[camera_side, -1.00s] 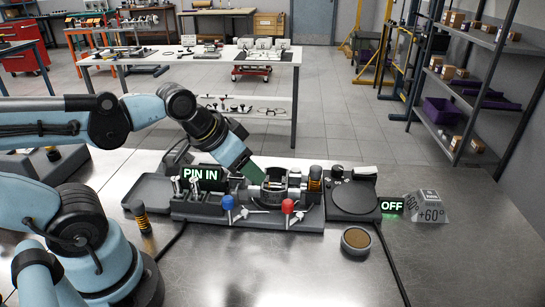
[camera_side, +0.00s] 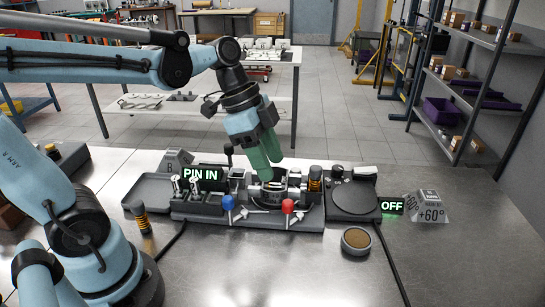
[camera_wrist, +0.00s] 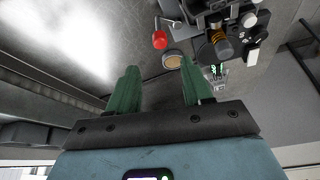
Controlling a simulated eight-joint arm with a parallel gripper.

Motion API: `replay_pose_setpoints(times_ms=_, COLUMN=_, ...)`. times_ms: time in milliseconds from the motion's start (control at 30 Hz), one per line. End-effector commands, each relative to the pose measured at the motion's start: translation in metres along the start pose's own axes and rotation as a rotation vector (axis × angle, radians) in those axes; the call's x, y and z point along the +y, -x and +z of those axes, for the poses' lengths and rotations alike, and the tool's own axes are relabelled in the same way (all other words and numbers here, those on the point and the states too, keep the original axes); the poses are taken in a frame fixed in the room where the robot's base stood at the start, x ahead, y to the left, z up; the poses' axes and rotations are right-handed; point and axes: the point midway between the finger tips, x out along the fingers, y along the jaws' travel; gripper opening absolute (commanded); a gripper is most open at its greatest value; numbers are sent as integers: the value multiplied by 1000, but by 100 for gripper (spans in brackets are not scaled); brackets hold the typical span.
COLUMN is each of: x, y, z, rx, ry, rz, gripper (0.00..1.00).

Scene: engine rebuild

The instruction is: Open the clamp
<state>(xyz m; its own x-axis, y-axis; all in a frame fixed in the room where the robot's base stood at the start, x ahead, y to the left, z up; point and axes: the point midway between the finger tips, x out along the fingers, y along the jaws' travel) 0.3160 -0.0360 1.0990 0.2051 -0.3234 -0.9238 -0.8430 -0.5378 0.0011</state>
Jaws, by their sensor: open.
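The clamping fixture is a dark base (camera_side: 250,215) on the metal table. In its middle a silver ring-shaped part (camera_side: 272,196) sits in a cradle. A blue-knobbed lever (camera_side: 228,203) and a red-knobbed lever (camera_side: 288,206) stand at its front. A black-knobbed lever (camera_side: 228,150) stands upright behind the fixture. My gripper (camera_side: 266,163) has green fingers, is open and points down just above the ring part. The red knob (camera_wrist: 160,40) is beyond the fingertips there. Which part is the clamp is unclear.
A "PIN IN" display (camera_side: 200,174) stands on the fixture's left. A spring plug (camera_side: 315,178) is at its right end. A turntable (camera_side: 352,198) with an "OFF" display (camera_side: 391,205) is to the right. A round dish (camera_side: 356,240) lies in front. The right front table is clear.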

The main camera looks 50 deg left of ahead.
Motion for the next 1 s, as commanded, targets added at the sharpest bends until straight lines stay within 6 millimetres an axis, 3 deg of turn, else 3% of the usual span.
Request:
replay_pose_setpoints(times_ms=600, x=-1, y=-81, z=0, rx=-1, ry=0, rz=-1, gripper=50)
replay_pose_setpoints(times_ms=1000, x=0, y=-94, z=0, rx=-1, ry=2, rz=-2, gripper=50)
